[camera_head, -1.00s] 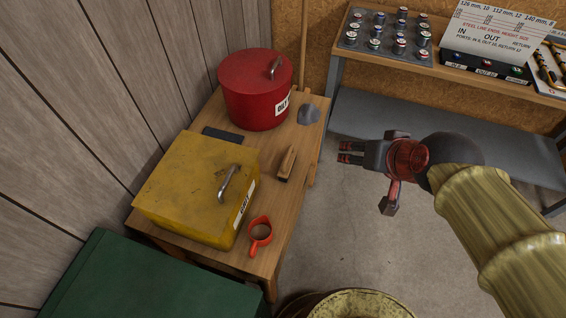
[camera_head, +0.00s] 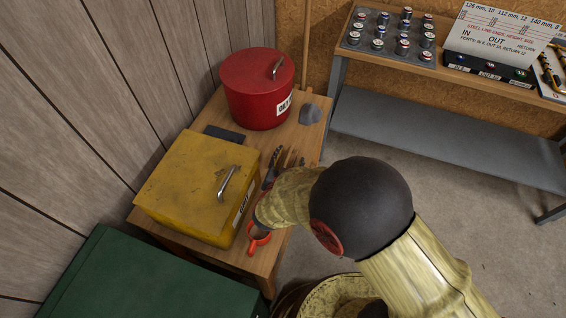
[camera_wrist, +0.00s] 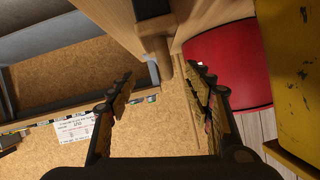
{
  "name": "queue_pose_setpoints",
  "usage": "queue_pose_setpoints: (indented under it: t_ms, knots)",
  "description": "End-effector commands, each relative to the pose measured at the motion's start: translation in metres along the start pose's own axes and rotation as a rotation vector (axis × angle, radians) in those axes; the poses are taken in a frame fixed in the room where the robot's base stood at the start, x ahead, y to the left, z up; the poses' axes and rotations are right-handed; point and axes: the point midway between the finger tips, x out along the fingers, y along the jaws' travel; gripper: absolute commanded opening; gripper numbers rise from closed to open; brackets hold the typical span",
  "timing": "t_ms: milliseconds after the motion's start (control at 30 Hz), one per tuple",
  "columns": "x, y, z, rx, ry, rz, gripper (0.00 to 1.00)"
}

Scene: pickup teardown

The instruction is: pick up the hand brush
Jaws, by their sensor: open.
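The hand brush, a wooden body with a dark part, appears in the wrist view (camera_wrist: 154,26) at the top centre, beyond the fingertips and between their lines. In the head view it is mostly hidden by my gripper (camera_head: 288,154), on the wooden table between the yellow box and the right edge. My gripper also shows in the wrist view (camera_wrist: 160,73), with its two fingers spread and nothing held between them. I cannot tell whether a finger touches the brush.
The yellow box (camera_head: 190,180) stands close left of my gripper, with the red bin (camera_head: 255,95) behind. An orange ring-shaped tool (camera_head: 253,246) lies at the table's front, partly covered by my arm. A grey lump (camera_head: 311,113) lies at the back right. A shelf (camera_head: 440,134) stands right.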

Motion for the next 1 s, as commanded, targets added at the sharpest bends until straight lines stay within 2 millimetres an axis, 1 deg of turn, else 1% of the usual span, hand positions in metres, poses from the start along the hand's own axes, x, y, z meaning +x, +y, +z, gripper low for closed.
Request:
queue_pose_setpoints:
  t_ms: [133, 367, 467, 600, 700, 800, 1000]
  knots:
    - [0.006, 0.006, 0.005, -0.007, 0.018, 0.017, 0.51]
    - [0.029, 0.006, 0.004, -0.004, 0.019, 0.016, 0.51]
    - [0.041, 0.005, 0.004, -0.004, 0.019, 0.016, 0.51]
    - [0.062, 0.004, 0.004, -0.005, 0.018, 0.016, 0.51]
    - [0.073, 0.003, 0.003, -0.004, 0.017, 0.015, 0.51]
    - [0.077, 0.002, 0.001, -0.006, 0.017, 0.013, 0.51]
    - [0.077, 0.002, 0.000, -0.006, 0.016, 0.012, 0.51]
